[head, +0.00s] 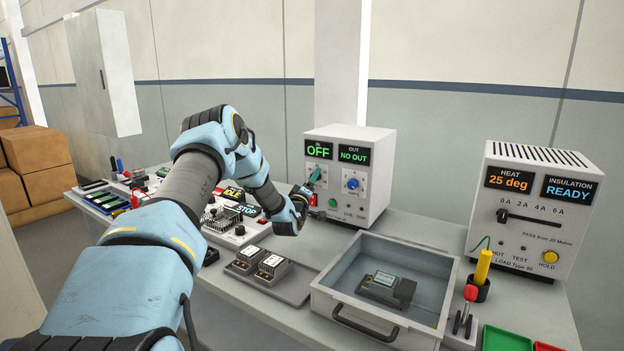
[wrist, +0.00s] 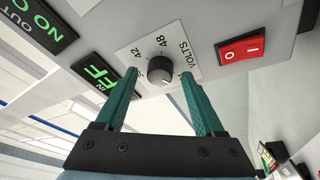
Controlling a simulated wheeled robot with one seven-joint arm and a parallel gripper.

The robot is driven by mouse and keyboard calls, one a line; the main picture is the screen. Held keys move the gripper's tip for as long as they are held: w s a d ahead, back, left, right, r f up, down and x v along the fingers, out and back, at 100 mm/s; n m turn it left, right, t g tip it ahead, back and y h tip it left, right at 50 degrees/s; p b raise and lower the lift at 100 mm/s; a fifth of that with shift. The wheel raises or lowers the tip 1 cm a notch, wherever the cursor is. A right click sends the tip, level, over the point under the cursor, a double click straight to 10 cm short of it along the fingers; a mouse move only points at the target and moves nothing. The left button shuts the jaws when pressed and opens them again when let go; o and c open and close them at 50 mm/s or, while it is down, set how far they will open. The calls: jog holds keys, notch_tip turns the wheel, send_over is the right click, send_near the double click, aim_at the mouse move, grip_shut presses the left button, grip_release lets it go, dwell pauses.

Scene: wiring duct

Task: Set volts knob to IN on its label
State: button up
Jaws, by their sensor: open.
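The volts knob (wrist: 160,70) is a small dark round knob with a grey face on a white label plate (wrist: 128,54). In the head view my gripper (head: 315,186) is at the left of the white supply box (head: 348,140) and hides the knob.
The box's displays read OFF (head: 319,150) and NO OUT (head: 353,155). A red rocker switch (wrist: 242,49) sits right of the label. A blue knob (head: 352,184) is on the box front. A grey tray (head: 330,290) holding a dark module (head: 386,290) stands in front.

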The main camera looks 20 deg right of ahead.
jog(key=shift+c, duration=0.2)
grip_shut()
dwell(0.4)
